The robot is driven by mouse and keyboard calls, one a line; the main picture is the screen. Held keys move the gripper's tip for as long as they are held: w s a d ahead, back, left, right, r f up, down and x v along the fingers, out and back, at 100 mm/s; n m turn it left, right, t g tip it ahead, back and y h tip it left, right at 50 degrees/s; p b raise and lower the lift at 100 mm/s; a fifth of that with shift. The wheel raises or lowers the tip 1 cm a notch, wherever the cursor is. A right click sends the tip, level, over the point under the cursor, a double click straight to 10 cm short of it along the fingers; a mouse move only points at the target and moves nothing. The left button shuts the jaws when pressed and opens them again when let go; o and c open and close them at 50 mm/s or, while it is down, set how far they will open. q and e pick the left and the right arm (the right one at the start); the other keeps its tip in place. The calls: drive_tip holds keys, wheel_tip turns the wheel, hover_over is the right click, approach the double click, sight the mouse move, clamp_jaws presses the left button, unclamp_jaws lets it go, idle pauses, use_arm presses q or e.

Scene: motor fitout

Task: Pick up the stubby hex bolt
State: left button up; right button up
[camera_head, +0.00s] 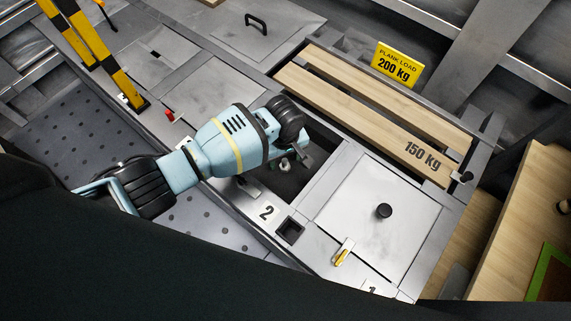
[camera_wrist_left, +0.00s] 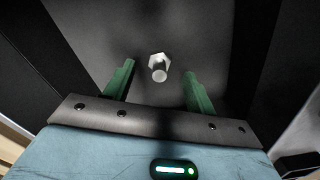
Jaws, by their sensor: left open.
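The stubby hex bolt (camera_wrist_left: 159,68) is pale metal with a hex head. In the head view, my left gripper (camera_head: 296,160) reaches down into the dark square recess (camera_head: 312,172) beside the number 2 plate. A small pale piece, which looks like the bolt (camera_head: 285,165), shows beside the gripper there. My right gripper is not in view.
A closed grey lid with a black knob (camera_head: 384,211) lies right of the recess. Wooden planks (camera_head: 375,115) marked 150 kg lie behind it, with a yellow sign (camera_head: 396,65). A small yellow-handled latch (camera_head: 344,252) sits in front. The recess walls stand close around the gripper.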

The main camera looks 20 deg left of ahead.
sight(285, 160)
use_arm(q)
wheel_tip(285, 160, down, 3)
drive_tip(key=shift+r+b, duration=0.1)
drive_tip(key=shift+b, duration=0.35)
drive_tip(key=shift+r, duration=0.1)
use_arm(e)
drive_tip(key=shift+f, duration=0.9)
